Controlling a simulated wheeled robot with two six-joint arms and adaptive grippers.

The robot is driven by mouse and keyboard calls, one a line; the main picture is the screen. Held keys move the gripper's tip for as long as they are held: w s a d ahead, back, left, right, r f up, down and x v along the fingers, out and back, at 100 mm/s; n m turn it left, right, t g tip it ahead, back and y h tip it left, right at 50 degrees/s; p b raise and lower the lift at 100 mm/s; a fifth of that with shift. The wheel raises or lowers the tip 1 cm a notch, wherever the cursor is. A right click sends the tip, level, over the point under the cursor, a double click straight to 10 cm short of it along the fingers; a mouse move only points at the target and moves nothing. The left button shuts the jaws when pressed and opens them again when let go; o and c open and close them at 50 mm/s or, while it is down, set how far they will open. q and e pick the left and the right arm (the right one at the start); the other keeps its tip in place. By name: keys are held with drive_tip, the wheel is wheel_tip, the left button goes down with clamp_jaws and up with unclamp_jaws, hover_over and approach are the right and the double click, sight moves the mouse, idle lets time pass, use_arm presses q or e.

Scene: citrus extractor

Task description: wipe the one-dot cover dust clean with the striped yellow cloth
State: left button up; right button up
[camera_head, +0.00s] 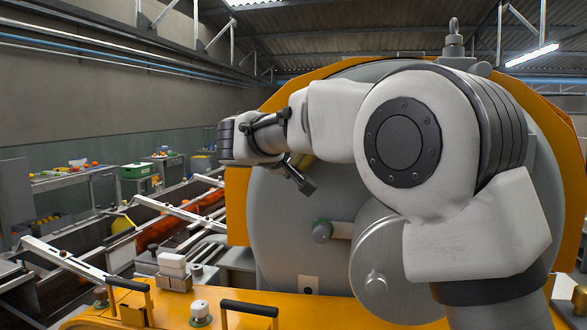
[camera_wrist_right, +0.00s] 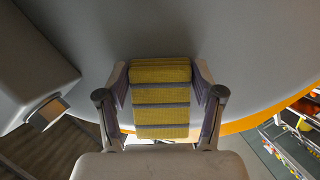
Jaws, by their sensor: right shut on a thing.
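The striped yellow cloth (camera_wrist_right: 162,98), yellow with grey bands, is folded into a pad between the fingers of my right gripper (camera_wrist_right: 160,82). The gripper is shut on it from both sides. In the head view my right gripper (camera_head: 299,176) is partly hidden by my own arm, and only a sliver of yellow shows there. The large round grey cover (camera_head: 285,255) bears a white label with one black dot (camera_head: 308,284) low down. The gripper is at its upper left part. The cover fills the wrist view behind the cloth (camera_wrist_right: 240,70). I cannot tell whether cloth and cover touch. No dust is distinguishable.
An orange deck (camera_head: 260,308) with black handles lies below. A conveyor frame (camera_head: 165,210) runs at left. My right arm hides much of the cover.

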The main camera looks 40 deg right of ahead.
drive_tip(key=s+d+b, duration=0.5)
drive_tip(key=s+b, duration=0.1)
drive_tip(key=b, duration=0.1)
drive_tip(key=w+a+p, duration=0.4)
drive_tip(key=w+a, duration=0.3)
drive_tip(key=w, duration=0.1)
drive_tip(key=shift+w, duration=0.25)
idle(0.9)
